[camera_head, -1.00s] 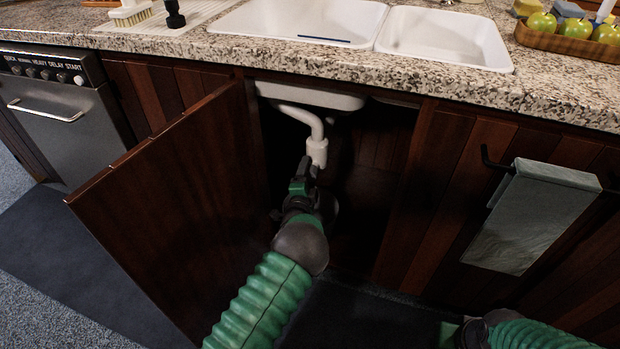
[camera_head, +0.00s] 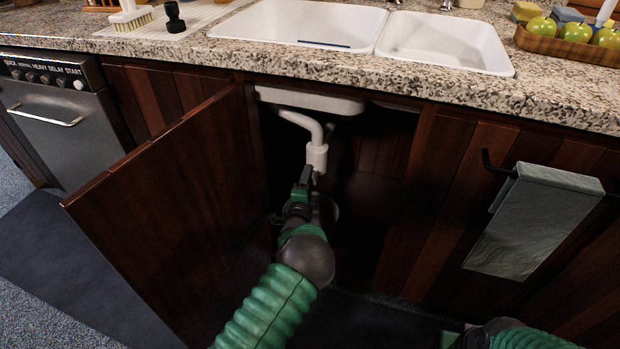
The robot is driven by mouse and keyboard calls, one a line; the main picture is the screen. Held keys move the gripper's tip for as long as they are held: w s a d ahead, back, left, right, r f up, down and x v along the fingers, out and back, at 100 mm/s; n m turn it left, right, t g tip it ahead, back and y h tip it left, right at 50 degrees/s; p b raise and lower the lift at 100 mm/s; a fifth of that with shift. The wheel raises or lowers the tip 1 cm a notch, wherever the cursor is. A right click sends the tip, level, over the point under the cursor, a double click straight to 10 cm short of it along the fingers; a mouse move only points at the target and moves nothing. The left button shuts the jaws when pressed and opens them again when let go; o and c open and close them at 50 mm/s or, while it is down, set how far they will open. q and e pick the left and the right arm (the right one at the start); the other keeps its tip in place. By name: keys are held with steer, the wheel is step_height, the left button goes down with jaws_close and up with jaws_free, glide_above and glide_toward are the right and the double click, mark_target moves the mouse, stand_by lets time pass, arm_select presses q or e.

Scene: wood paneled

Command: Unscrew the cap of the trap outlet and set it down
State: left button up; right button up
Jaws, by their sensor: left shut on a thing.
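The white trap pipe (camera_head: 308,122) curves down from under the sink inside the open cabinet and ends in a thicker white trap outlet (camera_head: 316,157). My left gripper (camera_head: 306,178) is at the lower end of this outlet, shut on the cap, which its dark fingers mostly hide. I cannot tell whether the cap is still touching the outlet. My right gripper (camera_head: 462,340) shows only in part at the bottom edge, low in front of the cabinet; its jaws cannot be made out.
The open cabinet door (camera_head: 165,215) stands to the left of my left arm. A towel (camera_head: 530,220) hangs on a bar at the right. The granite counter (camera_head: 400,82) overhangs the opening. The cabinet interior right of the pipe looks dark and clear.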

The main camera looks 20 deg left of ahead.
arm_select(q)
jaws_close()
steer(key=shift+r+n+p, duration=0.15)
steer(key=shift+n+p, duration=0.25)
steer(key=shift+n, duration=0.2)
steer(key=shift+f+n, duration=0.25)
steer(key=shift+n, duration=0.35)
steer(key=shift+s+f, duration=0.1)
steer(key=shift+s, duration=0.1)
steer(key=shift+s+p, duration=1.25)
steer(key=shift+s, duration=0.3)
steer(key=s+p, duration=0.2)
steer(key=s, duration=0.2)
steer(key=shift+a, duration=0.1)
